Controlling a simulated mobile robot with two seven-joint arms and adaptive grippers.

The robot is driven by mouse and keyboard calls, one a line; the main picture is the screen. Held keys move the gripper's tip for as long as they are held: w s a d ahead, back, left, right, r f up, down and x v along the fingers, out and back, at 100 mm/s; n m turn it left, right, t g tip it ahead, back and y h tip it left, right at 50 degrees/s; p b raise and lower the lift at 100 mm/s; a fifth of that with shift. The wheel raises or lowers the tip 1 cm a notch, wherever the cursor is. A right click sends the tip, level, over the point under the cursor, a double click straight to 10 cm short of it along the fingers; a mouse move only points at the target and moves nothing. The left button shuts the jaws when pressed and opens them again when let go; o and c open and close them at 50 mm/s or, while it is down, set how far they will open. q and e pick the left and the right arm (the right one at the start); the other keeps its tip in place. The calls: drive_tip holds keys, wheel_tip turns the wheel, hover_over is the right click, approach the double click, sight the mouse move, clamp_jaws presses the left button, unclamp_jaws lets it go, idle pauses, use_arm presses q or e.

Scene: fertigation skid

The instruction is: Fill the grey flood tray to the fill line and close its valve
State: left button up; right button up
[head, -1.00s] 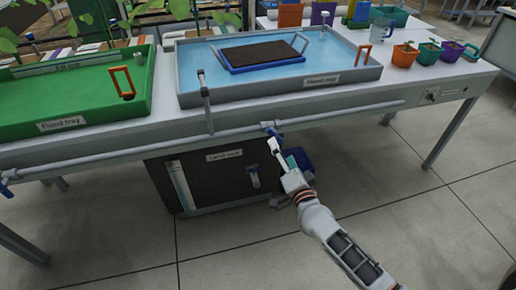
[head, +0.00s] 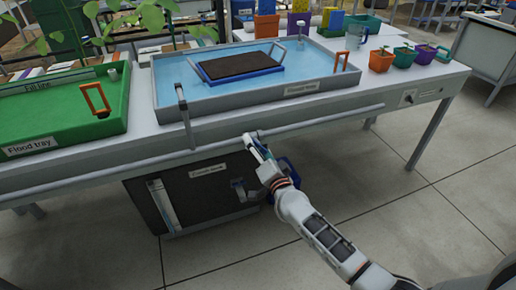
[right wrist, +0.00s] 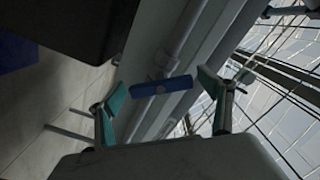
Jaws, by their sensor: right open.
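The grey flood tray (head: 225,102) stands on the bench and holds light blue water. A blue carrier with a dark top (head: 240,63) sits in the water. I cannot make out a fill line on the grey tray. A grey spout pipe (head: 183,112) rises over its front left edge. My right gripper (head: 258,150) is below the bench's front edge, by the supply pipe. In the right wrist view its teal fingers (right wrist: 163,84) are open and apart. A blue valve handle (right wrist: 160,87) shows between them, not gripped. My left gripper is not in view.
A green flood tray (head: 80,133) with an orange handle stands at left. A dark tank (head: 205,192) with a sight tube is under the bench. Pots of seedlings (head: 403,58) and a jug (head: 355,36) stand at right. The floor at right is clear.

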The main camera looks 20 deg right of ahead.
drive_tip(key=c, duration=1.1)
drive_tip(key=shift+m, duration=0.3)
drive_tip(key=shift+r+m+p, duration=0.15)
drive_tip(key=shift+m+p, duration=0.15)
drive_tip(key=shift+m, duration=3.1)
drive_tip(key=o, duration=1.1)
